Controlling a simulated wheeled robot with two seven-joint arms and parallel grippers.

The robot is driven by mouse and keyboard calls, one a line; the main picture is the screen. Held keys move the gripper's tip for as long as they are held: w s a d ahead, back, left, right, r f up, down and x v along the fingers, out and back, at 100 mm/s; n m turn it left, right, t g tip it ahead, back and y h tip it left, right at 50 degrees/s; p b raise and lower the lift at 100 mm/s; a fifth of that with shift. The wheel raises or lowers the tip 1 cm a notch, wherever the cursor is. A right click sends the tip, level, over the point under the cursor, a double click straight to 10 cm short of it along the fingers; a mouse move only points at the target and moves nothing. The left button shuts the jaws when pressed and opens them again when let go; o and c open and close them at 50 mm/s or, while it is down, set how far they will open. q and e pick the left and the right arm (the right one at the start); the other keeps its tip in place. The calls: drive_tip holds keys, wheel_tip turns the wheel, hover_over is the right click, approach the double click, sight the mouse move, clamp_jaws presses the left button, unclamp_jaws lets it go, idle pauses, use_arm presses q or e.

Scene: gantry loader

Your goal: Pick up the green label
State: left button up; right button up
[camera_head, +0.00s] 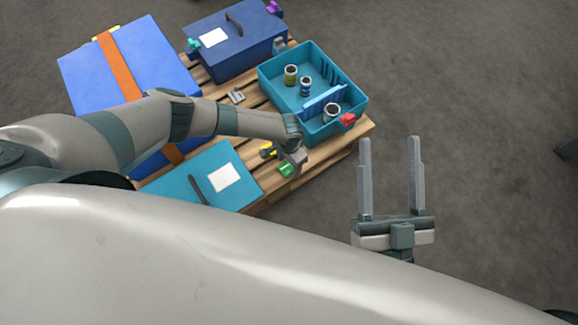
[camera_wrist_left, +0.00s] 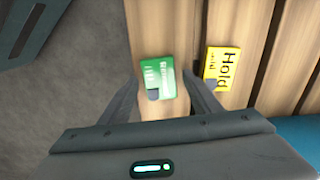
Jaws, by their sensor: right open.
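The green label (camera_wrist_left: 165,68) lies on a pallet board in the left wrist view, with a small grey tab on its lower left part. It also shows in the head view (camera_head: 286,170) near the pallet's front edge. My left gripper (camera_wrist_left: 161,80) is open, its fingertips apart on either side of the green label; I cannot tell how high above it they are. In the head view the left gripper (camera_head: 294,158) is seen from above, its fingers mostly hidden. My right gripper (camera_head: 390,140) is open and empty over the floor, right of the pallet.
A yellow label (camera_wrist_left: 222,66) reading "Hold" lies just right of the green one. On the pallet (camera_head: 330,157) stand a teal bin (camera_head: 350,113) with several cans, a dark blue case (camera_head: 250,55), a strapped blue box (camera_head: 85,75) and a teal case (camera_head: 240,200).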

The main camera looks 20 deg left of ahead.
sight(288, 166)
use_arm(q)
drive_tip(key=c, duration=0.9)
drive_tip(key=shift+o, duration=0.2)
drive_tip(key=shift+r, duration=0.2)
use_arm(e)
drive_tip(key=shift+w+f, duration=0.1)
use_arm(q)
drive_tip(key=shift+r+p, duration=0.35)
drive_tip(key=shift+r, duration=0.1)
drive_tip(key=r, duration=0.1)
drive_tip(key=r+p, duration=0.1)
drive_tip(key=r, duration=0.1)
drive_tip(key=shift+s+a+r, duration=0.1)
drive_tip(key=shift+a+r, duration=0.05)
drive_tip(key=shift+a, duration=0.05)
drive_tip(key=s+a+r+p, duration=0.4)
drive_tip(key=s+a+r, duration=0.1)
drive_tip(key=a, duration=0.4)
drive_tip(key=shift+s+a+r, duration=0.2)
drive_tip(key=shift+a+r, duration=0.2)
drive_tip(key=shift+r, duration=0.3)
use_arm(e)
drive_tip(key=d+f+g+h, duration=0.2)
drive_tip(key=f+g, duration=0.3)
drive_tip(key=f, duration=0.4)
drive_tip(key=d+f+g+h, duration=0.2)
drive_tip(key=f+g, duration=0.4)
drive_tip(key=f, duration=0.3)
drive_tip(key=shift+s+g, duration=0.3)
drive_tip(key=shift+s, duration=0.15)
